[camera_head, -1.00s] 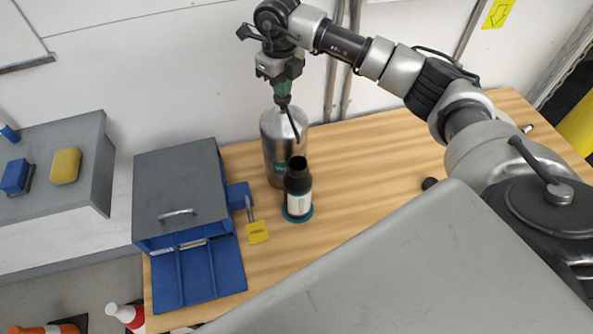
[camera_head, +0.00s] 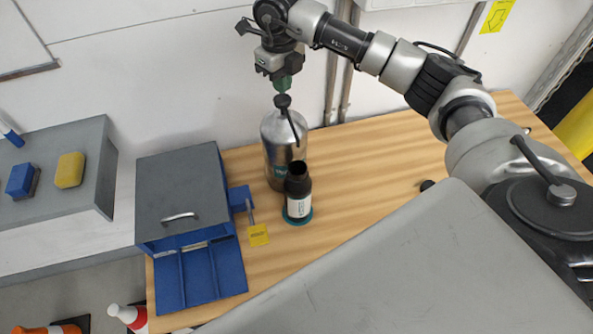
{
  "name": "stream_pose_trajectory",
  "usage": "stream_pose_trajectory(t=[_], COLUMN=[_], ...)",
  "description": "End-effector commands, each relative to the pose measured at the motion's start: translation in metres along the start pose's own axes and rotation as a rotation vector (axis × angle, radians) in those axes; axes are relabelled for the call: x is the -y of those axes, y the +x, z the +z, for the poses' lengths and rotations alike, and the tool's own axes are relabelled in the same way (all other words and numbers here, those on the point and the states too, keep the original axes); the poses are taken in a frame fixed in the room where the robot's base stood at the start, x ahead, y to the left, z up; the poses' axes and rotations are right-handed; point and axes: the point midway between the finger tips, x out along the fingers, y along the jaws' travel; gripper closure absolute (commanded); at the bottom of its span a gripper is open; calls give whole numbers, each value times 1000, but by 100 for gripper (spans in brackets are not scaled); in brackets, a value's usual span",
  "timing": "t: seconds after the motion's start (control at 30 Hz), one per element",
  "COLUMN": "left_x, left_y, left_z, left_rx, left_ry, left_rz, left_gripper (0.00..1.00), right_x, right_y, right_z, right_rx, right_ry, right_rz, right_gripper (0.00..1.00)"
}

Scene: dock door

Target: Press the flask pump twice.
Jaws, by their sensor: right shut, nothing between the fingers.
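The flask (camera_head: 276,147) is a silver metal bottle with a green label, standing upright on the wooden table. Its black pump head (camera_head: 283,101) with a thin black spout sits on top. My right gripper (camera_head: 283,90) is shut and empty, pointing down just above the pump head. A small gap or light contact between them is hard to tell. A dark cup-like container (camera_head: 298,196) with a white label stands on a teal base in front of the flask and hides part of its lower side. My left gripper is not in view.
A grey-topped blue box (camera_head: 181,190) with a handle and open front flap stands left of the flask, a yellow tag (camera_head: 258,235) beside it. A grey shelf (camera_head: 92,150) at the left holds blue and yellow blocks. The table's right part (camera_head: 380,160) is mostly clear.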

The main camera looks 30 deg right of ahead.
Motion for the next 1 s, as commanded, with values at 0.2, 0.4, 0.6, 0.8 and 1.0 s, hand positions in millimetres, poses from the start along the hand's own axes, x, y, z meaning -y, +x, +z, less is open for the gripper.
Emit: stream_pose_trajectory(t=[0.2,0.4,0.6,0.8,1.0], left_x=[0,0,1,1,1], left_y=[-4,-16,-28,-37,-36], left_z=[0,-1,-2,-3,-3], left_rx=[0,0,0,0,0], left_ry=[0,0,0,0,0], left_rz=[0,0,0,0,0], left_gripper=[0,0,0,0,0], right_x=[0,0,0,0,0], right_y=[-6,-26,-46,-61,-60], right_z=[0,0,0,0,0], right_rx=[1,1,1,1,0], right_ry=[0,0,1,1,0], right_rz=[0,-1,-1,0,0], right_gripper=[100,100,100,100,100])
